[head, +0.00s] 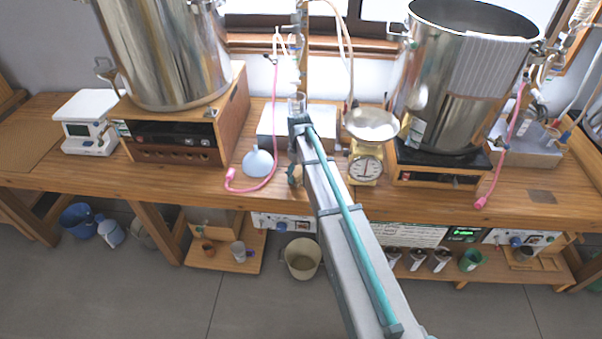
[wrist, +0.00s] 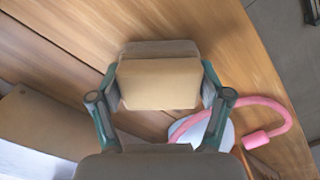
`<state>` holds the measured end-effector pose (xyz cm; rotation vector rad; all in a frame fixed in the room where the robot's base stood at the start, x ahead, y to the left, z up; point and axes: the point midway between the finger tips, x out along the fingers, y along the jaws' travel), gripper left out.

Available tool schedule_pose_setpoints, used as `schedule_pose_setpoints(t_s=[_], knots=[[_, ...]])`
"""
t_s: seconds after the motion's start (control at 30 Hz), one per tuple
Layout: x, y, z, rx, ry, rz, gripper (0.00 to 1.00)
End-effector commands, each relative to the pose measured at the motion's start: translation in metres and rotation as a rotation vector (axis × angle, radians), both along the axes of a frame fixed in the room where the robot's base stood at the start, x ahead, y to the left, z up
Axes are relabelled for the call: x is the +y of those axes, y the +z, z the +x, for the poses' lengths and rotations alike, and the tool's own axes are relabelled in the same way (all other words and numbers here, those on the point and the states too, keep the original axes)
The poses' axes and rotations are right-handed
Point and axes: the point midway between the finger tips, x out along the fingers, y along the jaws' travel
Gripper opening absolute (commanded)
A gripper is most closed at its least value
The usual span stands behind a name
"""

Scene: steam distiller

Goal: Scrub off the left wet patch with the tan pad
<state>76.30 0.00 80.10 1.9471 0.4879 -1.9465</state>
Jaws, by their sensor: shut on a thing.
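The tan pad (wrist: 160,84) is a flat block between the two fingers of my gripper (wrist: 162,92) in the wrist view. My gripper is shut on it, over the wooden bench top. A grey-brown band shows just beyond the pad's far edge; I cannot tell whether it is a wet patch or part of the pad. Whether the pad touches the wood is unclear. In the head view my arm covers most of the gripper, near the bench's front edge. A dark patch (head: 542,196) lies on the bench at the far right. No left patch shows clearly there.
A pink hose (head: 262,182) and pale blue bulb (head: 257,163) lie close left of my gripper. The yellow scale (head: 366,167) stands to the right. Large steel pots (head: 168,55) (head: 462,85) stand on both sides. The front-left bench (head: 120,180) is clear.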

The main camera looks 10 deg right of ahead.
Motion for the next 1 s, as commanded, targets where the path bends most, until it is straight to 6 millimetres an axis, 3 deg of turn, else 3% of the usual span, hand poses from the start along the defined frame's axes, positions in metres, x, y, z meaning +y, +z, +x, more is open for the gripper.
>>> schedule_pose_setpoints(t_s=[0.1,0.23,0.8,1.0], knots=[[0.003,0.0,0.001,0.0,0.0,0.001,0.45],[0.003,0.023,0.001,-0.002,0.0,0.0,0.45],[0.003,0.073,0.001,0.0,0.0,0.0,0.45],[0.003,0.081,0.001,0.0,0.0,0.0,0.45]])
